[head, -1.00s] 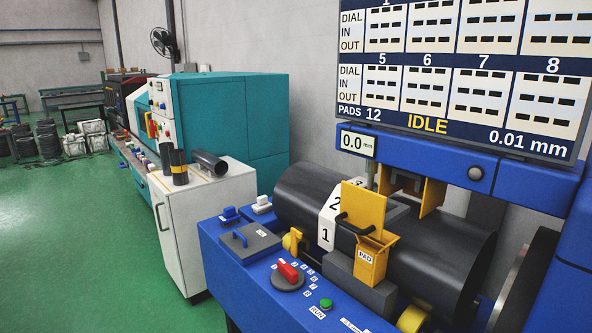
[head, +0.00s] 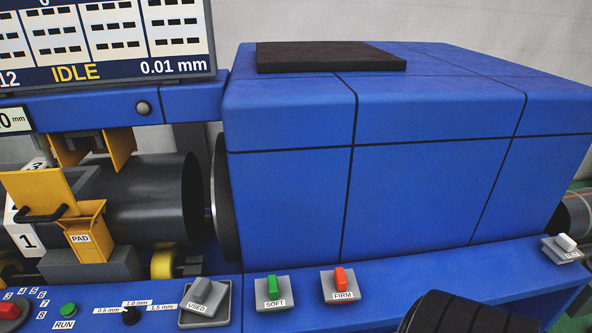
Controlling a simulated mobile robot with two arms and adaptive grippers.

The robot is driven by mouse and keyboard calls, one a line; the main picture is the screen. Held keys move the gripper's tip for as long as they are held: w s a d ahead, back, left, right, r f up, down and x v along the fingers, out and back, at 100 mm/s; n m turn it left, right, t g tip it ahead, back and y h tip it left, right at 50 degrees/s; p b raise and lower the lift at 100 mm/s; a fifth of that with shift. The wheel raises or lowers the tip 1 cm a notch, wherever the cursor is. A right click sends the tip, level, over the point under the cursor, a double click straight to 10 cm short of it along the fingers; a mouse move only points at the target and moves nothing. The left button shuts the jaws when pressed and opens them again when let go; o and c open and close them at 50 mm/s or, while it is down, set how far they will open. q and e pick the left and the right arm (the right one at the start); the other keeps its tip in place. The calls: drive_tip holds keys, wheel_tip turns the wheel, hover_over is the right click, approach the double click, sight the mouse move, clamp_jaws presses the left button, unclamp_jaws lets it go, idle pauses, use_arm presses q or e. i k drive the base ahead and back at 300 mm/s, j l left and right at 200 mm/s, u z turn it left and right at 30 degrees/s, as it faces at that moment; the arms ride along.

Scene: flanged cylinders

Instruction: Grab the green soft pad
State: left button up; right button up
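The green soft pad (head: 272,286) stands upright in a small grey holder labelled SOFT (head: 275,304) on the blue machine's front ledge, low and left of centre in the head view. Its upper part shows above the holder. A red pad (head: 340,278) stands in a similar holder labelled FIRM just to its right. Neither of my grippers is in view.
A grey tray marked USED (head: 208,302) lies left of the soft holder. Further left are a green RUN button (head: 68,309), a dial and a yellow PAD box (head: 86,240). A large blue housing (head: 400,190) rises behind the ledge. A black ribbed shape at the bottom right is unclear.

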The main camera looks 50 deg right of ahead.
sight(273, 294)
drive_tip(key=z, duration=1.35)
